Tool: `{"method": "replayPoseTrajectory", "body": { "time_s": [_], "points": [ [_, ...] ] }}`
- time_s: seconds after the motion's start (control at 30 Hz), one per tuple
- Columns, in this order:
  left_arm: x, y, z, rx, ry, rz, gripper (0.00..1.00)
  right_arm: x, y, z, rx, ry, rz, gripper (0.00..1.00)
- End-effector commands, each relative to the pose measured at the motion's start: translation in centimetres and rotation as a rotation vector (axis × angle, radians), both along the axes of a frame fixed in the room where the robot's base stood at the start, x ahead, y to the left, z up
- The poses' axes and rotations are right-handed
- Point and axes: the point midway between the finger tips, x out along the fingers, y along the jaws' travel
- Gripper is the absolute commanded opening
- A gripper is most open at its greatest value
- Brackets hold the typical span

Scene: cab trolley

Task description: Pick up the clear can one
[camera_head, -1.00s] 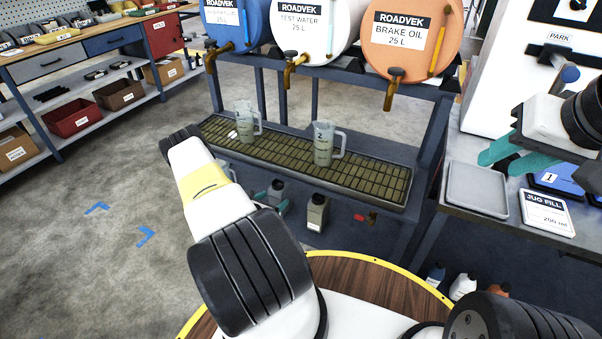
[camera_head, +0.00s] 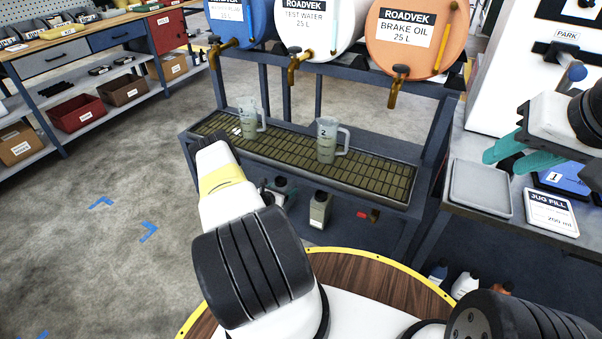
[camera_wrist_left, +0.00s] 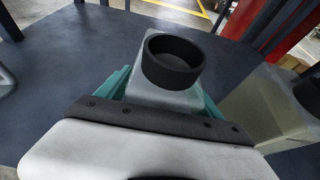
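A greyish translucent can with a black cap (camera_wrist_left: 168,85) stands between the teal fingers of my left gripper (camera_wrist_left: 165,95) in the left wrist view. The fingers lie close along both its sides; whether they press on it I cannot tell. No number shows on it. In the head view this can (camera_head: 280,184) is low under the rack, partly hidden by my left arm. A second, similar can (camera_head: 320,211) stands to its right and also shows in the wrist view (camera_wrist_left: 265,105). My right gripper (camera_head: 502,160) is open and empty above the side bench.
The rack's grated tray (camera_head: 290,160) is above the cans and holds jug 1 (camera_head: 249,119) and jug 2 (camera_head: 329,143). A grey tray (camera_head: 480,187) and a JUG FILL sign (camera_head: 551,211) lie on the right bench. A red-handled tap (camera_head: 368,215) hangs under the grated tray.

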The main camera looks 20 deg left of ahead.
Motion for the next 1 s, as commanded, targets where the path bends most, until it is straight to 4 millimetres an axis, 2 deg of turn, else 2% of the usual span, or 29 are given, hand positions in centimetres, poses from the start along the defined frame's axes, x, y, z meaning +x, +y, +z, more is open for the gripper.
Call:
{"method": "replayPoseTrajectory", "body": {
  "time_s": [0.03,0.37,0.77,1.0],
  "points": [
    [0.0,0.0,0.0,0.000,0.000,0.000,0.64,0.0,0.0,0.0,0.000,0.000,0.000,0.36],
    [0.0,0.0,0.0,0.000,0.000,0.000,0.00,0.0,0.0,0.0,0.000,0.000,0.000,0.36],
    [0.0,0.0,0.4,0.000,-0.001,0.000,0.00,0.0,0.0,0.0,0.000,0.000,0.000,0.36],
    [0.1,0.1,2.7,0.001,-0.002,0.001,0.00,0.0,0.0,0.0,0.000,0.000,0.000,0.36]
  ]
}}
